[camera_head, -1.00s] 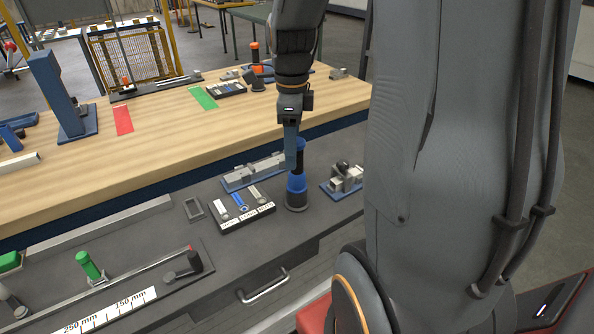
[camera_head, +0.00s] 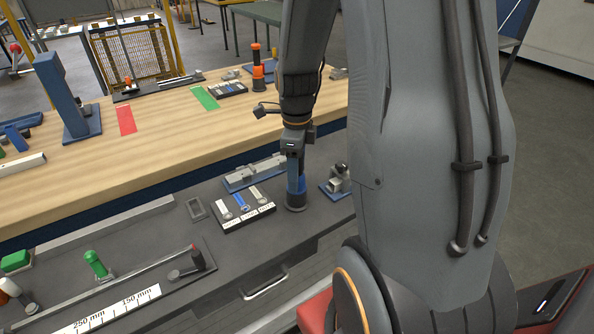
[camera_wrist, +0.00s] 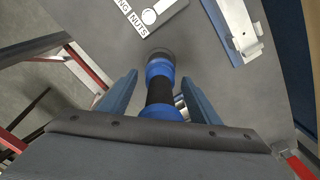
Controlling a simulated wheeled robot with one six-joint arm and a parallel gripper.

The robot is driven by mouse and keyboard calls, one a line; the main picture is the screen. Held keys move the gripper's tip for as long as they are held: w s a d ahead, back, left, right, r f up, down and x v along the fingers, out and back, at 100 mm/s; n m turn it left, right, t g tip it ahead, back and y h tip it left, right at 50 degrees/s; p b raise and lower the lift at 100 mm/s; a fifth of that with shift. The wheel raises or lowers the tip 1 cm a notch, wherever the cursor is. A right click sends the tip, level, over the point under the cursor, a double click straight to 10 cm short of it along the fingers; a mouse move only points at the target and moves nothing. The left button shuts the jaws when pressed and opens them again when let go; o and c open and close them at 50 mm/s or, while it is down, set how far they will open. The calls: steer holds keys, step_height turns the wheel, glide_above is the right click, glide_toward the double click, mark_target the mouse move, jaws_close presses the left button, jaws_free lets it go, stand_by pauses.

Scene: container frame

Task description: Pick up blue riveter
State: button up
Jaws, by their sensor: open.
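The blue riveter (camera_head: 297,196) stands upright on the grey worktop, its upper part hidden behind my gripper in the head view. The wrist view shows its blue and black body (camera_wrist: 160,90) and dark base, seen from above. My gripper (camera_head: 296,172) is directly over and around the riveter's upper part, pointing down. In the wrist view the two blue-grey fingers (camera_wrist: 160,92) are open, one on each side of the riveter, with gaps visible between fingers and body.
A black tray of labelled sections (camera_head: 243,210) lies left of the riveter. A blue fixture with grey blocks (camera_head: 253,174) is behind it, and another small fixture (camera_head: 338,183) is at its right. An orange riveter (camera_head: 259,73) stands on the wooden bench (camera_head: 180,125).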

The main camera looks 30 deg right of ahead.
steer(key=c, duration=1.2)
steer(key=shift+o, duration=0.2)
steer(key=shift+r, duration=0.1)
step_height(320, 180, up, 10)
steer(key=shift+f+b, duration=0.1)
steer(key=shift+b, duration=1.05)
